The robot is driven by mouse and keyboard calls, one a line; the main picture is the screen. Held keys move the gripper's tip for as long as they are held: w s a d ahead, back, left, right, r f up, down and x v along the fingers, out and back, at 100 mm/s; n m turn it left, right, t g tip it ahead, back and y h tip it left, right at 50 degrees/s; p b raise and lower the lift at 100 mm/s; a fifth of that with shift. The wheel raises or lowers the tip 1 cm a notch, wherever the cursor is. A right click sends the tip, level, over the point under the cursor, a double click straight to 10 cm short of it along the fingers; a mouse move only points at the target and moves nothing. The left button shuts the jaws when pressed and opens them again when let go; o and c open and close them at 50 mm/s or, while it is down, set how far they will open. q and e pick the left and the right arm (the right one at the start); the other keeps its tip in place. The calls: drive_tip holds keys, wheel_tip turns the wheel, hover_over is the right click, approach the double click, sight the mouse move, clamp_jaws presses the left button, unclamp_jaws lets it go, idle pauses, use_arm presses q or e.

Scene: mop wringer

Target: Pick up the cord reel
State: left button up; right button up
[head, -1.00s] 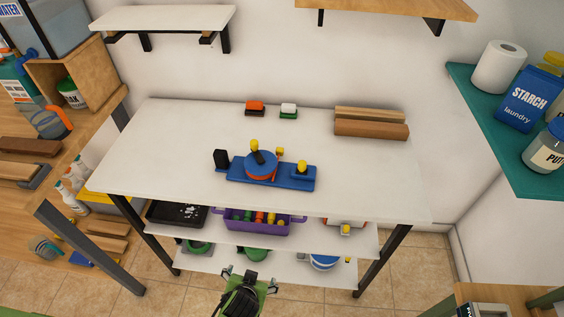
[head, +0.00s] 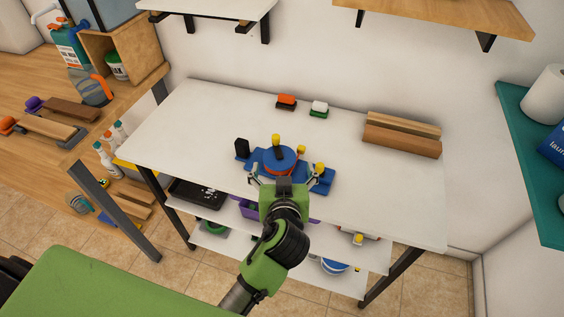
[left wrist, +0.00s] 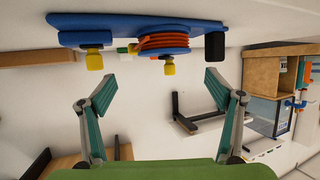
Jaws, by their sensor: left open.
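The cord reel (head: 275,159), a blue drum with an orange-red band, sits on a blue base on the white table. A yellow knob and a black part stick up from it. In the left wrist view the reel (left wrist: 163,43) appears upside down at the top centre, with its red band showing. My left gripper (head: 285,174) is open and empty at the near side of the blue base, its fingers apart. In the left wrist view its two fingertips (left wrist: 158,80) are spread below the reel, not touching it. My right gripper is not in view.
An orange brush (head: 286,102), a green-and-white brush (head: 319,109) and wooden blocks (head: 402,138) lie along the table's back. The left part of the white tabletop (head: 190,125) is clear. Lower shelves hold a black tray (head: 197,193) and other items.

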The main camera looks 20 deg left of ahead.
sight(280, 156)
use_arm(q)
drive_tip(key=x, duration=0.3)
drive_tip(key=shift+a+f, duration=0.1)
drive_tip(key=x, duration=0.1)
drive_tip(key=p+x, duration=0.1)
drive_tip(key=x, duration=0.3)
drive_tip(key=shift+s+a+f+p, duration=0.2)
drive_tip(key=shift+a+p, duration=0.1)
drive_tip(key=shift+p, duration=0.1)
drive_tip(key=shift+w+f, duration=0.1)
drive_tip(key=shift+w, duration=0.1)
drive_tip(key=c, duration=1.4)
drive_tip(key=shift+c, duration=1.2)
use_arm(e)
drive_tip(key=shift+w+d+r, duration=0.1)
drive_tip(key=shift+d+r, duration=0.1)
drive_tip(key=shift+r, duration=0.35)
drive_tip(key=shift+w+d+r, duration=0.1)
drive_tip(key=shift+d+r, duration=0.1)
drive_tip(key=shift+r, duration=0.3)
